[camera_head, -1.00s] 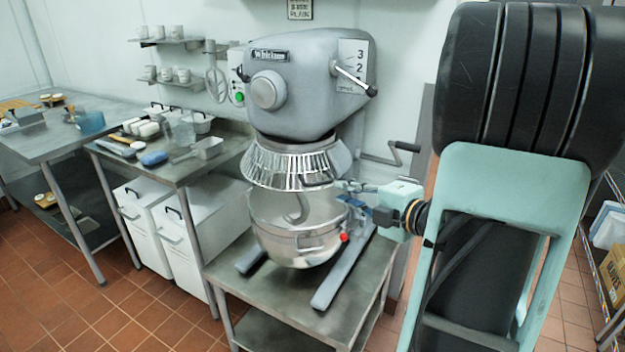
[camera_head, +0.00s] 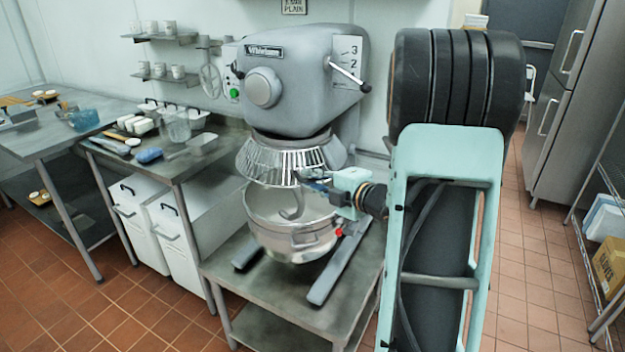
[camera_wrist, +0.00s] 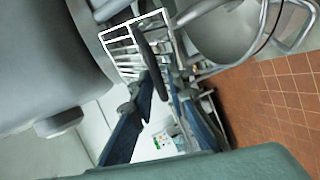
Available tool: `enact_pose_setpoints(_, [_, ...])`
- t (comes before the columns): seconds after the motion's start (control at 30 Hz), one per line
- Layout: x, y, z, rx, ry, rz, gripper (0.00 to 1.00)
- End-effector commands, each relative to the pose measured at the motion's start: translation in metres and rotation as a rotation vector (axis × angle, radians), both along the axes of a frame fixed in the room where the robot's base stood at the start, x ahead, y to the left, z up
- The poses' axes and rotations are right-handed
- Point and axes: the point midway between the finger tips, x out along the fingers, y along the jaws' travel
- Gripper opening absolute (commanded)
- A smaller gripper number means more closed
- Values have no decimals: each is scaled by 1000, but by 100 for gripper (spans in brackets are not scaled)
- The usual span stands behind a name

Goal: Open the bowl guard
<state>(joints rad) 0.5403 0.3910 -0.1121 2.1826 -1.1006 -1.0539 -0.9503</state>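The bowl guard (camera_head: 283,162) is a pale wire cage under the grey mixer head (camera_head: 300,80), above the steel bowl (camera_head: 290,215). Its bars also show in the wrist view (camera_wrist: 118,45). A dark bar-like handle (camera_wrist: 148,62) on the guard's side runs between my blue fingers in the wrist view. My gripper (camera_head: 312,178) is at the guard's right front edge, near the bowl rim. Its fingers (camera_wrist: 160,92) look spread on either side of the handle; I see no clear closure on it. The exact contact is hidden.
The mixer stands on a steel table (camera_head: 265,290). A hook hangs above the bowl. Left, a counter (camera_head: 185,165) holds containers, with white bins (camera_head: 180,235) below. A wire rack (camera_head: 600,270) stands at the far right. Tiled floor is open at right.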

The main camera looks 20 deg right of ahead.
Motion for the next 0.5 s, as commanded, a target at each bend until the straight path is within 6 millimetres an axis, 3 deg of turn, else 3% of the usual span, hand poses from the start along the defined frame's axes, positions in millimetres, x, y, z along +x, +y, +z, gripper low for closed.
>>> enact_pose_setpoints(0.07, [0,0,0,0,0,0,15])
enact_pose_setpoints(0.2, [0,0,0,0,0,0,1])
enact_pose_setpoints(0.5, [0,0,0,0,0,0,0])
